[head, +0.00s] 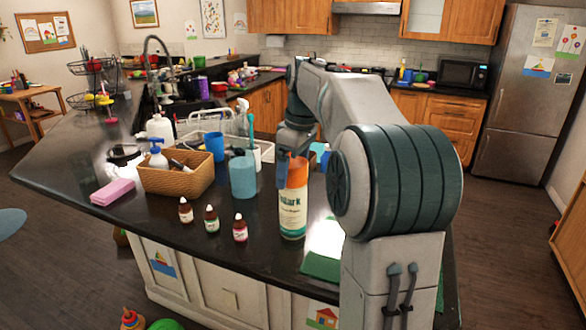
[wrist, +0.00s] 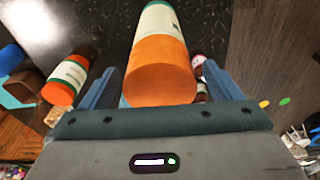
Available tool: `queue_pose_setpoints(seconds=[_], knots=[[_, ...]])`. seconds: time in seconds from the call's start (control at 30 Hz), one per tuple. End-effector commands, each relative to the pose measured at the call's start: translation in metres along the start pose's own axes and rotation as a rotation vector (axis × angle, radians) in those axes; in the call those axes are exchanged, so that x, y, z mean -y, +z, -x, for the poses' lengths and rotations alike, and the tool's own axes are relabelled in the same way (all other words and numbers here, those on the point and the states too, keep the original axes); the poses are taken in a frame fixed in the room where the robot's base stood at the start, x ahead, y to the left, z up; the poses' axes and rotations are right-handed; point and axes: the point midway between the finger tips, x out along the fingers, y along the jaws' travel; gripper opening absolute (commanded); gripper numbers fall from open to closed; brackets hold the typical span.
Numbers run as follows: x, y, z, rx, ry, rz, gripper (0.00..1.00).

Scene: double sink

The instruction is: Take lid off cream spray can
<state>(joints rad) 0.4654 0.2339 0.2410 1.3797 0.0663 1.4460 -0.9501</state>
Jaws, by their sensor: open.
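The cream spray can (head: 293,213) stands upright near the front edge of the dark counter, with a white body and an orange lid (head: 298,173) on top. In the wrist view, the orange lid (wrist: 160,72) points toward the camera with the can body (wrist: 160,20) beyond it. My gripper (wrist: 160,84) is open, one blue-grey finger on each side of the lid. In the head view, my gripper (head: 290,160) is at the lid's height, and the far finger is mostly hidden.
Several small dropper bottles (head: 211,219) stand left of the can. A green mat (head: 320,267) lies right of the can. The counter's front edge is close.

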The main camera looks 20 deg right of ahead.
Motion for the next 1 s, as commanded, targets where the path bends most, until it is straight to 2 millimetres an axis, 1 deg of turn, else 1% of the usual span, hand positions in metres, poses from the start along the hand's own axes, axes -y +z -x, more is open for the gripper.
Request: queue_pose_setpoints(seconds=[0.03, 0.07, 0.1, 0.17, 0.2, 0.23, 0.57, 0.7, 0.87, 1.0], knots=[[0.0, 0.0, 0.0, 0.0, 0.0, 0.0, 0.85], [0.0, 0.0, 0.0, 0.0, 0.0, 0.0, 0.82], [0.0, 0.0, 0.0, 0.0, 0.0, 0.0, 0.71], [0.0, 0.0, 0.0, 0.0, 0.0, 0.0, 0.54], [0.0, 0.0, 0.0, 0.0, 0.0, 0.0, 0.43], [0.0, 0.0, 0.0, 0.0, 0.0, 0.0, 0.39], [0.0, 0.0, 0.001, 0.0, 0.0, 0.0, 0.38], [0.0, -0.001, 0.004, 0.0, 0.0, 0.0, 0.38], [0.0, -0.003, 0.015, -0.001, 0.001, 0.0, 0.38], [-0.001, -0.006, 0.034, -0.002, 0.002, -0.001, 0.38]])
